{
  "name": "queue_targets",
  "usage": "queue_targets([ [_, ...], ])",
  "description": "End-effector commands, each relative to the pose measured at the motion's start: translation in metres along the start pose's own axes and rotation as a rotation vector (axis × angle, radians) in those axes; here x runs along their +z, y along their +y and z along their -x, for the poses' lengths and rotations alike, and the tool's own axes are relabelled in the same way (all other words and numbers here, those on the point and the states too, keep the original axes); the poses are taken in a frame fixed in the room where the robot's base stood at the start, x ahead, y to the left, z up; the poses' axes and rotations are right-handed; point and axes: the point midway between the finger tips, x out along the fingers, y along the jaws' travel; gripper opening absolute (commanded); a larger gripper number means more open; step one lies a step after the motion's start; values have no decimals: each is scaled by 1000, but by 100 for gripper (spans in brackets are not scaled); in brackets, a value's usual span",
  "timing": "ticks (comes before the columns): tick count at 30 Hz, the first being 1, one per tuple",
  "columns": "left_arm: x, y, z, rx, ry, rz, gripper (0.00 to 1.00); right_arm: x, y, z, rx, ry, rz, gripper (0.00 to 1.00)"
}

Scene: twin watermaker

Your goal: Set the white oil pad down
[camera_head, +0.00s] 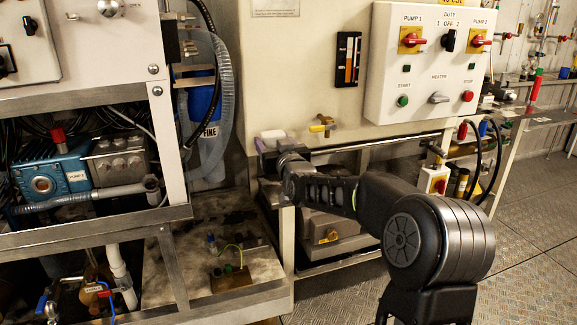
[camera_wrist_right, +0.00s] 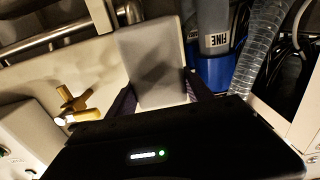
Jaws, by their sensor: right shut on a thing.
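The white oil pad (camera_wrist_right: 153,65) is a pale flat block in the right wrist view, standing up from between the dark fingers of my right gripper (camera_wrist_right: 158,102). In the head view the pad (camera_head: 272,135) shows small and pale above my right gripper (camera_head: 270,147), in front of the beige cabinet. My right gripper is shut on the pad's lower part, which the gripper body partly hides. No surface shows clearly in contact with the pad. My left gripper is not in view.
A brass valve (camera_head: 322,124) sticks out just right of the gripper. A blue filter housing (camera_head: 203,104) and a clear ribbed hose (camera_head: 223,100) stand to the left. A stained tray (camera_head: 235,280) with small fittings lies low. A control box (camera_head: 430,62) hangs at upper right.

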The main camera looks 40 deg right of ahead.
Motion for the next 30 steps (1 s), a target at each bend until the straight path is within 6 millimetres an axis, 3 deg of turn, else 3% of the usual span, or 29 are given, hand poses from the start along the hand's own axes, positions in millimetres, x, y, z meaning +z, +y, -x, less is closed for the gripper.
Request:
queue_targets([
  [7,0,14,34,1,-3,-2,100,-2,-35,1,-45,-6,9,21],
  [13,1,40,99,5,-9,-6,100,-2,-107,18,-136,-10,21,21],
  [17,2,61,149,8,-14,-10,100,-4,-162,48,-205,-9,20,21],
  [21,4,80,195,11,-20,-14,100,-8,-210,90,-265,-10,15,21],
  [25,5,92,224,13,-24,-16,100,-15,-238,125,-302,-7,7,21],
  [30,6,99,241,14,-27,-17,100,-19,-255,152,-325,-4,1,21],
])
